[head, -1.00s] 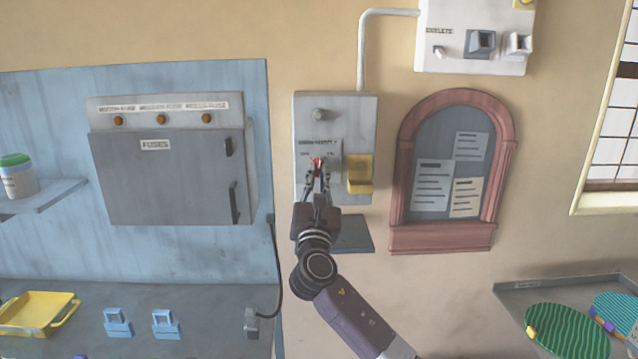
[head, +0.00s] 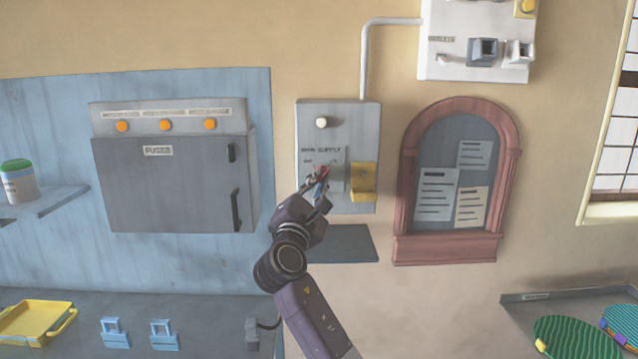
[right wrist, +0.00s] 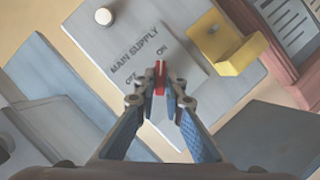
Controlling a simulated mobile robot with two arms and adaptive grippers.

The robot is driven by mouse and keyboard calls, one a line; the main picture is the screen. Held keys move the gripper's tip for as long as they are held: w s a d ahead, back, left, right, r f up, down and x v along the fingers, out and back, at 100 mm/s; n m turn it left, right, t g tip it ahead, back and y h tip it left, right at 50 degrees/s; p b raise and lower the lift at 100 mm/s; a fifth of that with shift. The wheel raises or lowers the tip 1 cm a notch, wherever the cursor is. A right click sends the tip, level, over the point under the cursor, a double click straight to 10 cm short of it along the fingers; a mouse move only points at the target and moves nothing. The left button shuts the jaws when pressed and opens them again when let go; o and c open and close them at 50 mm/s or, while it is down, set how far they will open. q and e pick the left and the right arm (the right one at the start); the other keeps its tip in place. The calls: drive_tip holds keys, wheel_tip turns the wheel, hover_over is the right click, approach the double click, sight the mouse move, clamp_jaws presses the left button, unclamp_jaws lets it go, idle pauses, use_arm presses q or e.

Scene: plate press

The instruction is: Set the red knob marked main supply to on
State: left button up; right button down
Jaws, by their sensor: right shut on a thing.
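The red knob marked main supply (head: 321,170) is on the grey panel (head: 310,200) on the wall. My right gripper (head: 319,183) is shut on it, with the wrist tilted. In the right wrist view the red knob (right wrist: 160,75) sits between the fingers of my right gripper (right wrist: 161,100). Its red pointer is directed at the ON label (right wrist: 162,50), away from the OFF label (right wrist: 132,80). The lamp (head: 322,122) above the knob glows white. My left gripper is not in view.
A yellow block (head: 363,182) juts from the panel just right of the knob. The fuse box (head: 165,190) to the left has orange lamps lit. A grey shelf (head: 345,243) is below the panel, and a framed notice board (head: 402,215) is to the right.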

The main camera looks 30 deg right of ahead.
idle(0.4)
drive_tip(key=c, duration=2)
unclamp_jaws()
drive_tip(key=v, duration=1.2)
drive_tip(key=shift+r, duration=0.1)
